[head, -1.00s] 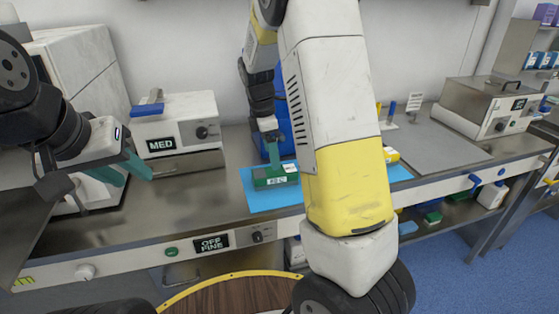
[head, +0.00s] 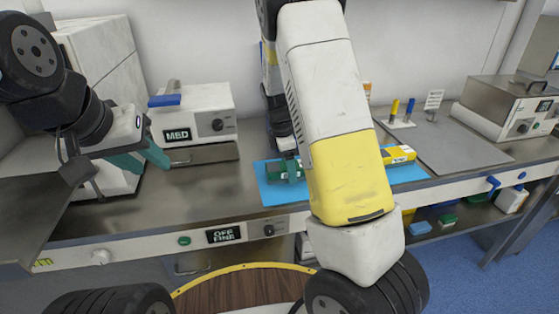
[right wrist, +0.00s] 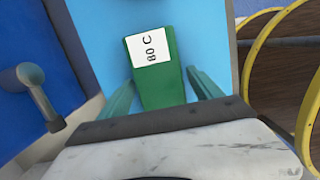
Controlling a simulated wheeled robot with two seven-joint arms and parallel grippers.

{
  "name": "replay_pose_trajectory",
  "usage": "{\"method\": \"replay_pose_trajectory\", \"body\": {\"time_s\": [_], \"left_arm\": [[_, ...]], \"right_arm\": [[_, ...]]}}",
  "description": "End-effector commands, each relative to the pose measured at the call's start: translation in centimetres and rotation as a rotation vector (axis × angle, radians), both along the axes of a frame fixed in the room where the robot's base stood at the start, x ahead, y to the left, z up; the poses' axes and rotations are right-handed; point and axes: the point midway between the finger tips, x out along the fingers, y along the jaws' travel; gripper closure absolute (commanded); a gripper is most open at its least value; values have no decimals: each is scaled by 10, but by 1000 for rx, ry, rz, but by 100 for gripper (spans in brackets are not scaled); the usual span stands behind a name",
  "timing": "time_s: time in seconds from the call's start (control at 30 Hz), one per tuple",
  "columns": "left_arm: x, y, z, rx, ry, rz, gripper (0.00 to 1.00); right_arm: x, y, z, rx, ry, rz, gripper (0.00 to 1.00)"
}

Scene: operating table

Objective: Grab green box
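The green box (head: 283,171) lies on a blue mat (head: 272,196) on the steel table. In the right wrist view the green box (right wrist: 158,82), with a white "80 C" label, lies between the two teal fingers of my right gripper (right wrist: 160,78). The fingers are open, with a narrow gap on each side of the box. In the head view my right gripper (head: 290,160) is low at the box, partly hidden by my arm. My left gripper (head: 147,160) is raised at the left, its teal fingers apart and empty, away from the box.
A white device marked MED (head: 190,122) stands behind the left gripper. A yellow box (head: 398,154) lies on the mat's right part. A rack with upright blue and yellow items (head: 403,115) and a steel-lidded device (head: 512,100) are further right. The table front left of the mat is clear.

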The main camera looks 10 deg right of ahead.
Motion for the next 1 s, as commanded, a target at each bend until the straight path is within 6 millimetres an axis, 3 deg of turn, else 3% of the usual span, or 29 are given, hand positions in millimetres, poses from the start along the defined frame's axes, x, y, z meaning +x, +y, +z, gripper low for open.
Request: {"method": "replay_pose_trajectory", "body": {"time_s": [0.03,0.3,0.37,0.73,1.0], "left_arm": [[0,0,0,0,0,0,64],[0,0,0,0,0,0,64],[0,0,0,0,0,0,64],[0,0,0,0,0,0,64],[0,0,0,0,0,0,64]], "right_arm": [[0,0,0,0,0,0,38],[0,0,0,0,0,0,91],[0,0,1,1,-1,0,100],[1,0,7,2,-3,-2,100],[1,0,40,2,-5,-1,100]]}}
